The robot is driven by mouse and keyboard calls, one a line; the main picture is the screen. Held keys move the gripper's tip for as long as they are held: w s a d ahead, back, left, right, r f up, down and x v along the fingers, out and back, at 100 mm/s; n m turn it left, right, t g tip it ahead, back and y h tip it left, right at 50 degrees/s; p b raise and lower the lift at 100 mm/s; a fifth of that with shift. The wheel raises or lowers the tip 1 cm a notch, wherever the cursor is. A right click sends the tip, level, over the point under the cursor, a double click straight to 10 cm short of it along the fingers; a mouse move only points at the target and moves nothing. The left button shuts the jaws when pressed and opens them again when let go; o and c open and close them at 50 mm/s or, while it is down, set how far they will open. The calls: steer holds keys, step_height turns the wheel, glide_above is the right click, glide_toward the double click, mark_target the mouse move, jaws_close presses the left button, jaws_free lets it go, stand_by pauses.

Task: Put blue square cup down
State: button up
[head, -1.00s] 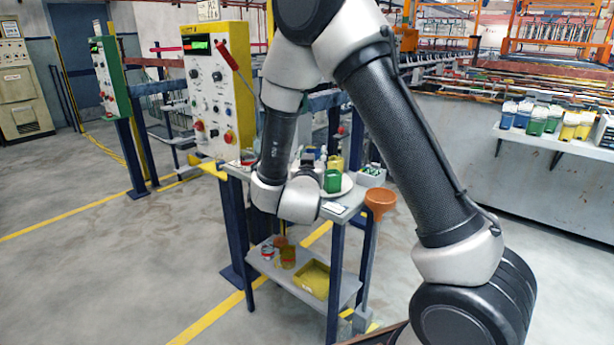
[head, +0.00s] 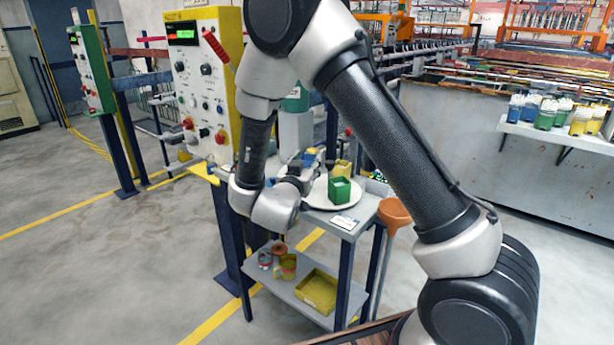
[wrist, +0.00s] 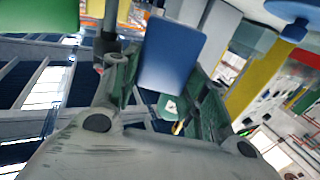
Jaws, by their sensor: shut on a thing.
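In the wrist view a blue square cup (wrist: 170,55) sits between the two fingers of my gripper (wrist: 165,85), which is shut on it. In the head view my gripper (head: 297,178) is low over the left part of a white round plate (head: 322,203) on the cart; the held cup is hard to make out there. A green square cup (head: 339,191) stands on the plate to the right of my gripper. A yellow cup (head: 343,168) stands behind the green one. Whether the held cup touches the plate cannot be told.
The cart (head: 355,229) has a lower shelf with a yellow tray (head: 316,292) and several small cans. A yellow control panel (head: 205,90) stands close at the left. An orange funnel (head: 393,211) is at the cart's right side. A green-and-white container (head: 295,125) stands behind my wrist.

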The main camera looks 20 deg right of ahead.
steer(key=shift+f, duration=1.85)
steer(key=shift+f, duration=0.1)
steer(key=o, duration=1.1)
steer(key=shift+c, duration=0.2)
